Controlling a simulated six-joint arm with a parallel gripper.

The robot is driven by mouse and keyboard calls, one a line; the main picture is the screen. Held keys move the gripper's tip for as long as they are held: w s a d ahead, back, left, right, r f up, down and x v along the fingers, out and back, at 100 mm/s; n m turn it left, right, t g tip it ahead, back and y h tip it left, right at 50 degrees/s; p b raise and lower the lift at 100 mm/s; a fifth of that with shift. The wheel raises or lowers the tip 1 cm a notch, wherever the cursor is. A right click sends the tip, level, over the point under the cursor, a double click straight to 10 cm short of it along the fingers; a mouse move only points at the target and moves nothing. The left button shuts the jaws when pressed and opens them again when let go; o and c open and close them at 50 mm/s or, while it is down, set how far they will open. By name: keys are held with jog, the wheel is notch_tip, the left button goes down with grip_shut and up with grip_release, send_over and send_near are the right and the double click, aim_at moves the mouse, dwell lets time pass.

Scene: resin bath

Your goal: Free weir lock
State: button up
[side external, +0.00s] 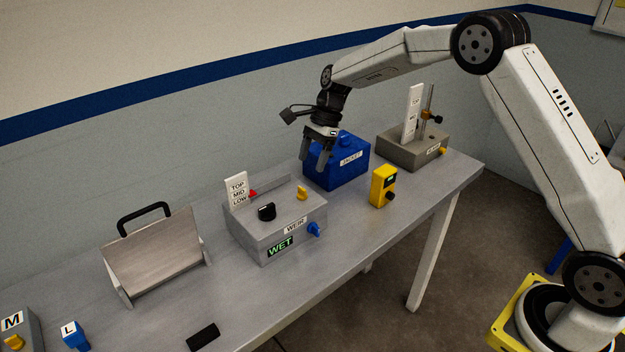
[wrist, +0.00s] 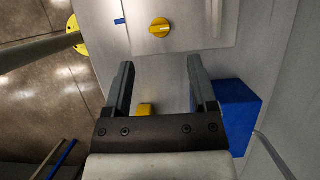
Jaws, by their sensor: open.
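The grey weir box (side external: 275,225) stands mid-bench, labelled WEIR, with a lit WET sign. On its top are a yellow knob (side external: 301,193), a black knob (side external: 267,211), and a red pointer (side external: 252,194) beside a white TOP/MID/LOW card (side external: 237,189). A blue knob (side external: 314,230) is on its front side. No part is marked as the lock. My gripper (side external: 318,165) is open and empty, pointing down above the bench, in front of the blue JACKET box (side external: 338,168). In the wrist view, the yellow knob (wrist: 160,28) lies beyond my fingertips (wrist: 157,68), roughly centred between them, apart from both.
A yellow handheld unit (side external: 383,187) stands near the front edge. A grey-brown box (side external: 413,150) with a tall white card is at the right. A tilted metal plate (side external: 155,258) with a black handle stands left.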

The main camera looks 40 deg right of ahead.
aim_at(302, 193)
jog(key=shift+f, duration=0.15)
jog(key=shift+x, duration=3.75)
jog(key=shift+a, duration=0.1)
grip_shut()
